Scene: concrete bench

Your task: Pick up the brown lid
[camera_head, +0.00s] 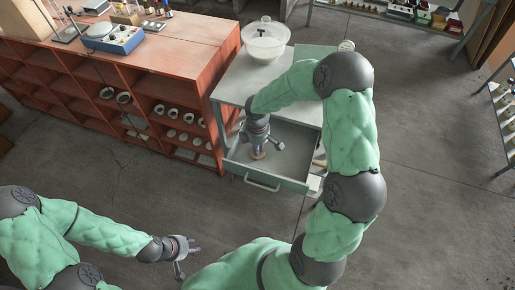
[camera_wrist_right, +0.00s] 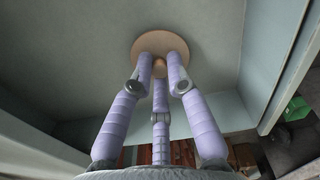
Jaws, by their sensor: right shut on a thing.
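The brown lid (camera_wrist_right: 150,40) is a round, flat, tan disc with a small knob, seen in the right wrist view. It is in the open drawer (camera_head: 288,150) of the grey cabinet. My right gripper (camera_wrist_right: 160,68) has its three lilac fingers closed around the knob. In the head view this gripper (camera_head: 257,147) reaches down into the drawer, and only a small edge of the lid (camera_head: 259,156) shows below it. I cannot tell whether the lid touches the drawer floor. My left gripper (camera_head: 190,253) is empty, fingers spread, above the bare floor at lower left.
A wooden item (camera_head: 319,163) lies at the drawer's right side. A red shelf unit (camera_head: 180,65) with a blue scale (camera_head: 112,40) stands to the left. Drawer walls surround my right gripper closely.

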